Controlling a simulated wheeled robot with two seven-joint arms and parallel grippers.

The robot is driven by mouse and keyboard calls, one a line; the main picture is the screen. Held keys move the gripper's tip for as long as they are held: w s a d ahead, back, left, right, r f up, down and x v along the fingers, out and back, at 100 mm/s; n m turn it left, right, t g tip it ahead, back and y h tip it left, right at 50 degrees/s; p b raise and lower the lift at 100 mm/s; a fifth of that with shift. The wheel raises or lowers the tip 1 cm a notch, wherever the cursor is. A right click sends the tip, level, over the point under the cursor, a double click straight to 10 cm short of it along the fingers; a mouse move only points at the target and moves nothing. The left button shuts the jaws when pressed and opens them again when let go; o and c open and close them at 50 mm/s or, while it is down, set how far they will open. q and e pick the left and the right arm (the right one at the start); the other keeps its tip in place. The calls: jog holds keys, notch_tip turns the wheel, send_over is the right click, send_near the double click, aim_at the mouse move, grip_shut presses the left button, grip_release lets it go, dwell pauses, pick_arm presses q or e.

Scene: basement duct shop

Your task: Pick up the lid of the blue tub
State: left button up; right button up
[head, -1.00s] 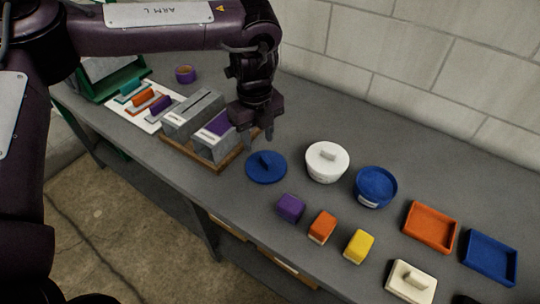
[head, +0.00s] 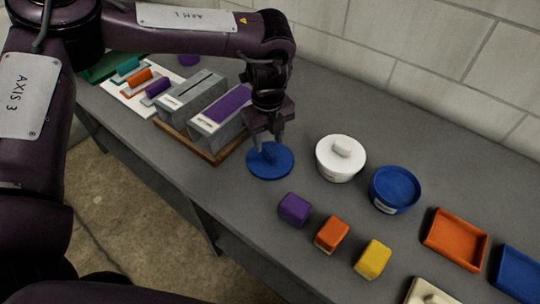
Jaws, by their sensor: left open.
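The round blue lid (head: 275,168) lies flat on the grey bench, with a raised handle at its middle. The blue tub (head: 395,189) stands open to the right of it, past a white lidded tub. My left gripper (head: 268,142) is directly over the lid, pointing down, with its fingers apart near the lid's handle. The fingertips partly hide the handle, and I cannot tell whether they touch it. My right gripper is not in view.
A white lidded tub (head: 340,157) stands close right of the lid. Purple (head: 294,209), orange (head: 331,234) and yellow (head: 373,259) blocks line the front. Orange (head: 455,239) and blue (head: 518,272) trays lie at right. Grey boxes on a wooden base (head: 206,150) stand left.

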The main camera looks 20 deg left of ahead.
aim_at(270, 151)
pick_arm(q)
jog(key=f, duration=0.3)
jog(key=shift+w+d+f+p, duration=0.1)
jog(key=shift+d+f+p, duration=0.1)
jog(key=shift+f+p, duration=0.2)
jog(key=shift+c, duration=1)
grip_shut()
jog(key=shift+r, duration=0.1)
